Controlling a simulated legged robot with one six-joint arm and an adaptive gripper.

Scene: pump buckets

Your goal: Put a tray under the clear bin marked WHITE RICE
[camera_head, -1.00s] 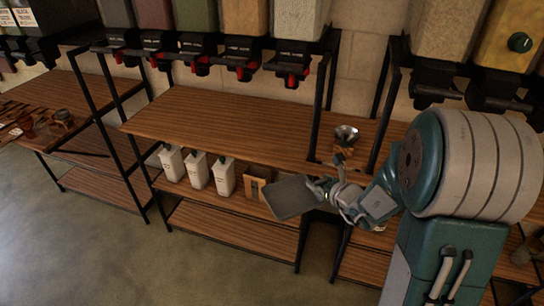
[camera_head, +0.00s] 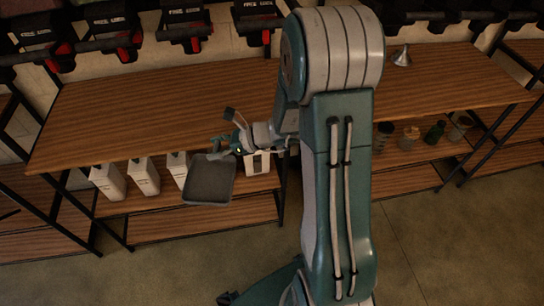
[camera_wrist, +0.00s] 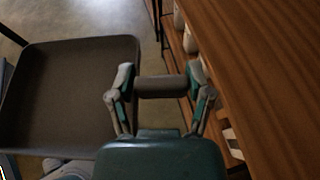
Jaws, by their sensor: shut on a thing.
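My gripper (camera_head: 232,144) is shut on a dark grey, shallow tray (camera_head: 208,182) and holds it in the air in front of the wooden shelf. In the wrist view the tray (camera_wrist: 72,95) lies to the left of my gripper (camera_wrist: 161,84), and a grey bar-like piece sits between the fingers. The bins are cut off at the top of the head view. Only their black dispensers with red parts show, so no WHITE RICE label can be read.
A wooden shelf (camera_head: 160,100) runs below the dispensers (camera_head: 185,28), its top mostly bare. White containers (camera_head: 142,176) stand on the lower shelf near the tray. A metal funnel (camera_head: 402,57) and several jars (camera_head: 410,136) are at the right. The floor in front is clear.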

